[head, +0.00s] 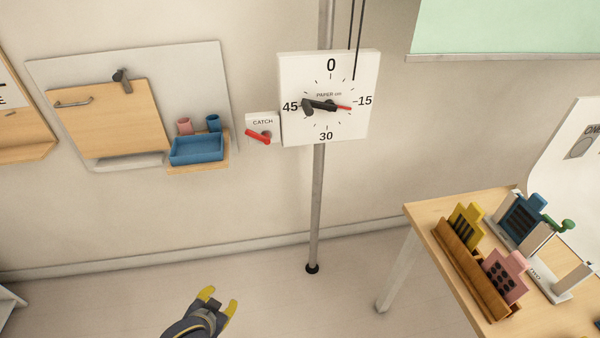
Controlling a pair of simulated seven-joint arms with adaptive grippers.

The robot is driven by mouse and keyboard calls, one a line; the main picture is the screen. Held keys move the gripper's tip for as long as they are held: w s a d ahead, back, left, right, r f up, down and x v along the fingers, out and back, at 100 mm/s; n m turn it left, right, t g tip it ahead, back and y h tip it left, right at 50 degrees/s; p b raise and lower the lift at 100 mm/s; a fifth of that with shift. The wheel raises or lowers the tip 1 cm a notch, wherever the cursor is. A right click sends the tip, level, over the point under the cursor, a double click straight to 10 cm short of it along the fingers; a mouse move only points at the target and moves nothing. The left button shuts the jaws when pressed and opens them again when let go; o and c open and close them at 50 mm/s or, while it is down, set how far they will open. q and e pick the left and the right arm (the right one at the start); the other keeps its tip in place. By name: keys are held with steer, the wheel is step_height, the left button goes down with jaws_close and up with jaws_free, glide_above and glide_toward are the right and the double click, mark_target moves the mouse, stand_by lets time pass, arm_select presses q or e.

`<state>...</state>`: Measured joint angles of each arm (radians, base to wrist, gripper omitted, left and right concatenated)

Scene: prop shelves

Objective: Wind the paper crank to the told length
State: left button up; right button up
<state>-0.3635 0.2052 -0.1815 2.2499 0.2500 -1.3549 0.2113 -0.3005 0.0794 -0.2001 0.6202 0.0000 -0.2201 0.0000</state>
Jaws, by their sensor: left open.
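The paper dial (353,123) is a white square board on a pole, marked 0, 15, 30 and 45 and lettered "PAPER cm". A dark crank (322,105) at its centre reaches left towards 45. A red pointer (343,107) points right, close to 15. The catch (262,121) is a small white box left of the dial with a red lever (258,135). My left gripper (219,300) has yellow fingertips and is open and empty, low in the picture, well below and apart from the dial. My right gripper is not in view.
A wooden flap (116,118) and a blue tray (196,150) with two cups are on the wall at left. A wooden table (425,213) at right bears a wooden rack (463,266) with coloured pieces. The pole (317,205) stands below the dial. The floor between is clear.

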arm_select(q)
steer(key=w+d+r+n+t+h, duration=0.2)
steer(key=w+d+r+h, duration=0.4)
steer(key=w+r, duration=0.5)
steer(key=n+h, duration=0.8)
steer(key=n, duration=0.2)
glide_toward(307, 109)
steer(key=shift+g, duration=0.3)
steer(key=x, duration=0.3)
steer(key=w+a+x, duration=0.1)
steer(key=x, duration=0.7)
steer(key=shift+w+f, duration=0.3)
steer(key=shift+w, duration=0.2)
steer(key=shift+c, duration=0.2)
jaws_close()
